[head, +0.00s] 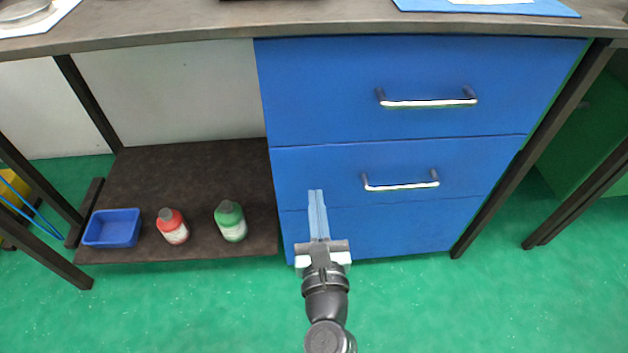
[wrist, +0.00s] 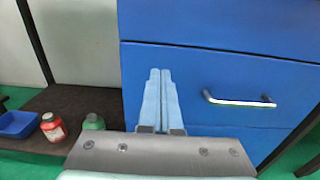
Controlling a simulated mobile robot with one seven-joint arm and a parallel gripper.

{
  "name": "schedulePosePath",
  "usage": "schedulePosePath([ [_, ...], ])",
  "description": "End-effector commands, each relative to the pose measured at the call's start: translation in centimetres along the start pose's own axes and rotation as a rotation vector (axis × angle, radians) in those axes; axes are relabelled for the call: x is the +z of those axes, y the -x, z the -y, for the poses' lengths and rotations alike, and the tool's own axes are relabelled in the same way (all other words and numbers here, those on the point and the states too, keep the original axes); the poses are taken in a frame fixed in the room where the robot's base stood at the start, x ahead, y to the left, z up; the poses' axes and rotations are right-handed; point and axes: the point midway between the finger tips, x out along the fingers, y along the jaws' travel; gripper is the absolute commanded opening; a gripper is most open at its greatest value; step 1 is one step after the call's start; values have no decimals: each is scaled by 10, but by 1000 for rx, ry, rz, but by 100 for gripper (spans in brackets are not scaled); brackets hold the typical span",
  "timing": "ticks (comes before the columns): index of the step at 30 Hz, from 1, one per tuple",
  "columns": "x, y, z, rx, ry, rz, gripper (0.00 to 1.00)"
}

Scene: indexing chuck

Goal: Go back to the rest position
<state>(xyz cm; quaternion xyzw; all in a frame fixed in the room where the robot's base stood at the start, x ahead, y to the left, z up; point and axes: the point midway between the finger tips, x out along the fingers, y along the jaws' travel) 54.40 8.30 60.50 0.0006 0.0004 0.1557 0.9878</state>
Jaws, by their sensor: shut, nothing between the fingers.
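My gripper (head: 317,195) is shut and empty, its pale blue fingers side by side. In the head view it shows in front of the lower left part of the blue drawer cabinet (head: 320,90). In the wrist view the closed fingertips (wrist: 160,72) point toward the drawer fronts, to the left of a silver handle (wrist: 238,101). I cannot tell how far the fingertips are from the drawer front. My arm hides part of the lowest drawer in the head view.
The drawers look closed; two silver handles (head: 428,100) stick out. A low shelf (head: 190,170) on the left carries a blue bin (head: 112,230), a red bottle (head: 172,227) and a green bottle (head: 230,222). The workbench top (head: 200,28) is above. Green floor (head: 430,310) is clear in front.

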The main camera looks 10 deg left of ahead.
Motion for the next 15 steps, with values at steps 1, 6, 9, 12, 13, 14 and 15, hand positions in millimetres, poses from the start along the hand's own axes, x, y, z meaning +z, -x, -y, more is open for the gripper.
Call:
schedulePosePath([
  [1, -1, 10, 0, -2, -2, -2, 0],
  [6, -1, 30, 0, -1, -1, -2, 0],
  [9, 0, 36, 1, -1, 0, -1, 0],
  [12, 0, 39, 0, -1, 0, 0, 0],
  [13, 0, 40, 0, -1, 0, 0, 0],
  [14, 0, 40, 1, -1, 0, 0, 0],
  [15, 4, 38, 1, 0, 14, 5, 0],
])
